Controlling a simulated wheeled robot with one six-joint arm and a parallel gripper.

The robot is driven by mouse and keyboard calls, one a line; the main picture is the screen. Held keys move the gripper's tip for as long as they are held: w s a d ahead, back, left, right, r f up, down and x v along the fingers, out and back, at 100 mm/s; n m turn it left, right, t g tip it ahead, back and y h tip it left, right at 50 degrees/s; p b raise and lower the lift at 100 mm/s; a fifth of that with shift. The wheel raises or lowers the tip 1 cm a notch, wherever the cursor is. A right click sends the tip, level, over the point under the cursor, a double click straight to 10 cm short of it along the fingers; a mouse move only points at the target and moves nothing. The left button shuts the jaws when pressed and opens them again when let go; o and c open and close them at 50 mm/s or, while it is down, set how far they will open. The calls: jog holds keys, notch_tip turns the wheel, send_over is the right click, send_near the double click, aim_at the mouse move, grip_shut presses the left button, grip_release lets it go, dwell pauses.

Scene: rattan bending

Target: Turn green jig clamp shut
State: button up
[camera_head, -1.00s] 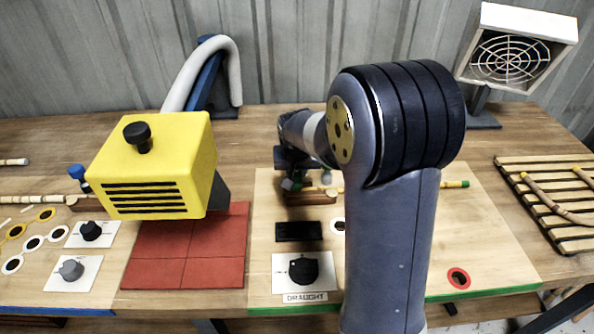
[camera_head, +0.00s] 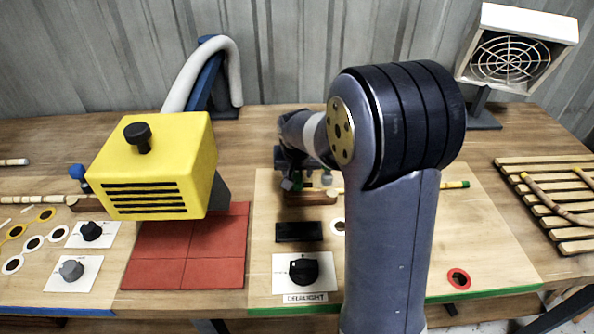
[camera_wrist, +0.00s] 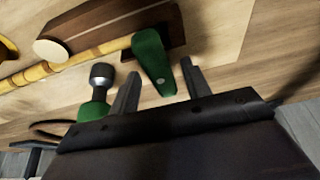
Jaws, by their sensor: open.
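The green jig clamp lever (camera_wrist: 155,62) is a flat green arm with a small pale dot near its near end. It reaches over a rattan pole beside a dark brown wooden jig block (camera_wrist: 110,22). My gripper (camera_wrist: 160,69) is open. Its two dark fingers stand on either side of the lever's near end, and I cannot tell whether either touches it. A green base with a grey metal knob (camera_wrist: 101,76) stands just left of the left finger. In the head view my gripper (camera_head: 292,172) is over the jig block (camera_head: 312,199), and my arm hides part of the board.
A yellow heater box (camera_head: 150,165) stands left above red tiles (camera_head: 185,272).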

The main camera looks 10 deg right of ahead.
jog(key=d+v, duration=0.1)
jog(key=v, duration=0.9)
jog(key=shift+a+r, duration=0.35)
jog(key=shift+a, duration=0.15)
jog(key=shift+s, duration=0.15)
jog(key=x, duration=1.1)
jog(key=shift+a, duration=0.1)
